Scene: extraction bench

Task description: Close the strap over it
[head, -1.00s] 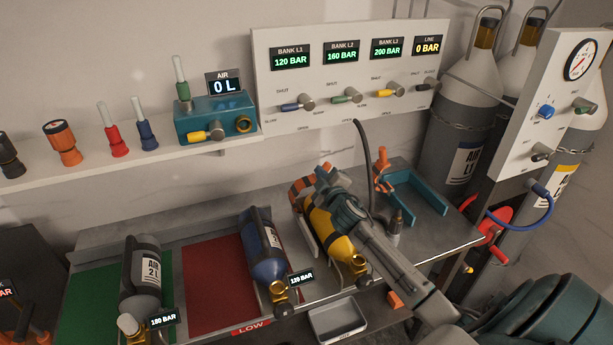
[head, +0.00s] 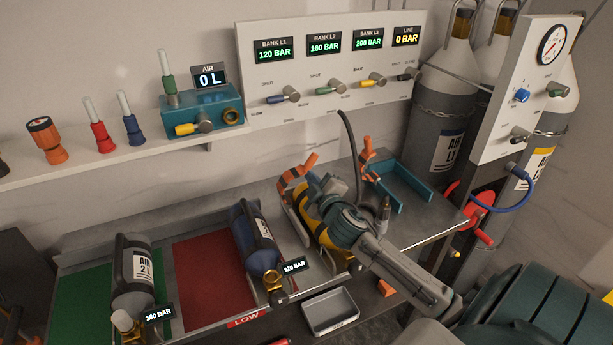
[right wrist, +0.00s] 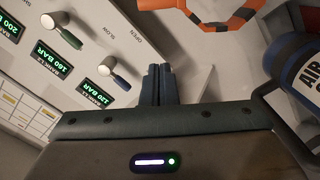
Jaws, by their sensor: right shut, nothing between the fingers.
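The yellow cylinder (head: 303,201) lies in a cradle on the bench, largely covered by my right gripper and arm. An orange strap (head: 293,180) stands raised in an arc at the cradle's far end, with an upright tab. In the right wrist view, the orange strap (right wrist: 236,24) shows as a curved band at the top. My right gripper (head: 318,190) is over the yellow cylinder, close beside the strap. Its fingers (right wrist: 157,82) are shut and empty, apart from the strap in the wrist view. My left gripper is not in view.
A blue cylinder (head: 256,238) lies in the cradle to the left and a grey cylinder (head: 132,275) lies farther left. A teal bracket (head: 408,188) with another orange clamp (head: 367,160) and a black hose (head: 349,140) are behind. A grey tray (head: 330,311) is in front.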

